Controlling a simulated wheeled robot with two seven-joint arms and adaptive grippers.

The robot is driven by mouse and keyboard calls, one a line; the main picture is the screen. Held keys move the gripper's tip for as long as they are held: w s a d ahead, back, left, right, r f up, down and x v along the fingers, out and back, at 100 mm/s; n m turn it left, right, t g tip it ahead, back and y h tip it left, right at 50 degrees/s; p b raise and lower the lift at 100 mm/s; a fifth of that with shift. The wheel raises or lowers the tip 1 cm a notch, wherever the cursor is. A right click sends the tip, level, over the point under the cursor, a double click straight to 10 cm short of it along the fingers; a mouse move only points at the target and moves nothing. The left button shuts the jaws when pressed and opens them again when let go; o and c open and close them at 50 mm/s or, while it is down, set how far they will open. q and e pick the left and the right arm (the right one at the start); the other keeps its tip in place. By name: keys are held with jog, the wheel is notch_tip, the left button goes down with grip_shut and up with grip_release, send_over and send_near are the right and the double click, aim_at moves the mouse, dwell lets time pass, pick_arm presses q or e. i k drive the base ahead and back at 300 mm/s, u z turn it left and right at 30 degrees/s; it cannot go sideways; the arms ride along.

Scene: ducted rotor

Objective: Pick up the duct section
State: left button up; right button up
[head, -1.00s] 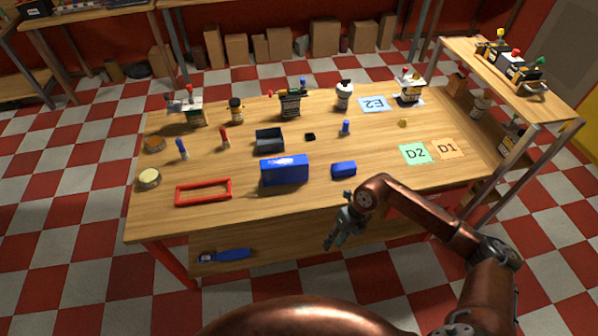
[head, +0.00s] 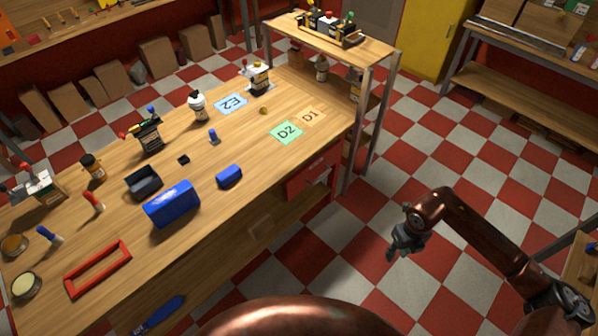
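No thing in view is clearly marked as the duct section. Candidates on the wooden workbench (head: 240,160) are an open red rectangular frame (head: 98,269) near the front left edge, a large blue block (head: 172,204), a small blue block (head: 229,176) and a dark open box (head: 144,182). All rest on the bench top, apart from my grippers. My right gripper (head: 404,250) hangs over the checkered floor, right of the bench, with nothing seen in it. Its fingers are too small to tell open from shut. My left gripper is out of view.
Bottles, screwdrivers and small parts stand along the bench. Flat cards E2 (head: 231,104), D2 (head: 287,132) and D1 (head: 311,116) lie at its right end. A raised shelf (head: 368,48) stands beyond. The floor (head: 450,170) right of the bench is open.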

aim_at(167, 207)
jog(key=z, duration=0.25)
jog(key=i, duration=2.2)
jog(key=u, duration=4.05)
